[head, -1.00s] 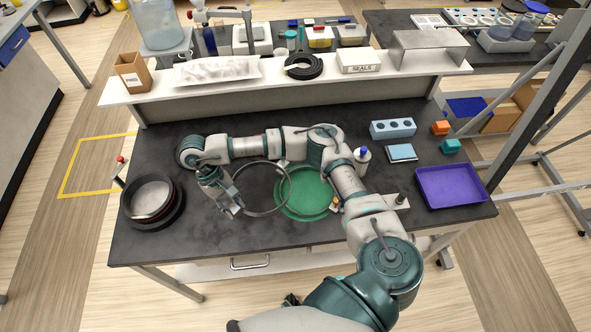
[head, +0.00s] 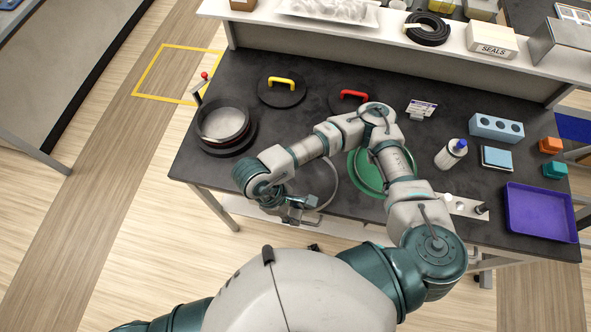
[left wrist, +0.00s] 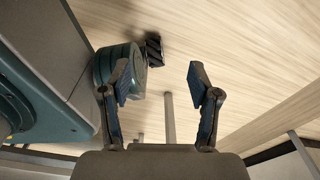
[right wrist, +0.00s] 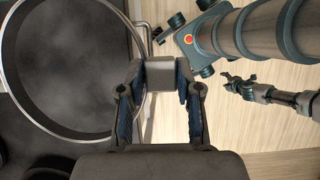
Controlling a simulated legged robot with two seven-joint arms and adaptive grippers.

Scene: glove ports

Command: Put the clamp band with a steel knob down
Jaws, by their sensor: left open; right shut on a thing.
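The clamp band (head: 333,184) is a large thin steel ring, mostly hidden behind my right arm in the head view. The right wrist view shows it as a wide hoop (right wrist: 139,62) at the left, over the dark table. My right gripper (head: 296,212) is at the table's front edge; in its wrist view the fingers (right wrist: 161,78) are shut on the band's grey steel knob (right wrist: 160,74). I cannot tell whether the band touches the table. My left gripper (left wrist: 159,82) is open and empty, above the wooden floor, away from the table.
A green disc (head: 366,170) lies under my right arm. A round steel dish in a black ring (head: 222,124) stands left. Black discs with a yellow handle (head: 281,92) and a red handle (head: 352,98) lie behind. A bottle (head: 451,153) and purple tray (head: 541,212) stand right.

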